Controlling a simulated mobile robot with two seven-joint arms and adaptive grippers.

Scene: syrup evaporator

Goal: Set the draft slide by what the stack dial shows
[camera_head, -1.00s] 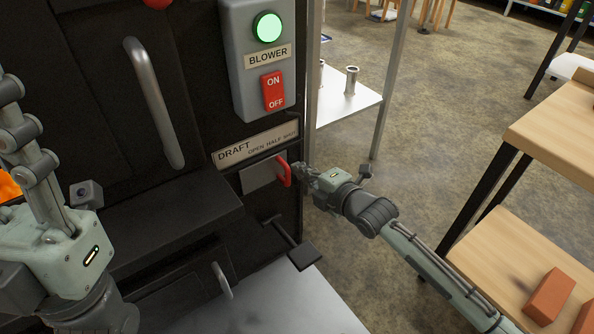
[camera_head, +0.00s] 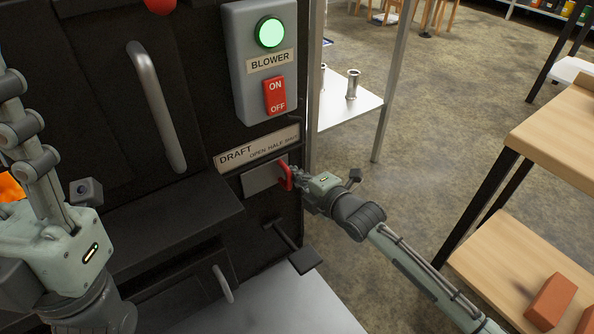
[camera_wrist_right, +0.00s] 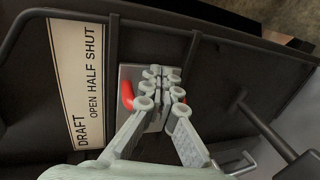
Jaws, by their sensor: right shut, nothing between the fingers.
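The draft slide is a metal plate (camera_head: 262,178) with a red handle (camera_head: 286,176), under the label "DRAFT OPEN HALF SHUT" (camera_head: 256,148). The handle is toward the label's right end; I cannot tell which mark it lines up with exactly. My right gripper (camera_head: 295,176) is shut and empty, its fingertips right beside the handle on its right. In the right wrist view, the closed fingertips (camera_wrist_right: 162,80) overlap the plate, with the red handle (camera_wrist_right: 126,95) just left of them. My left gripper (camera_head: 30,140) is at the left edge, its fingertips unclear. The stack dial is not in view.
Above the slide is a blower box (camera_head: 262,75) with a lit green lamp and a red ON/OFF switch. A black T-shaped handle (camera_head: 300,258) sticks out below. A wooden shelf (camera_head: 540,240) with bricks stands right; open floor lies between.

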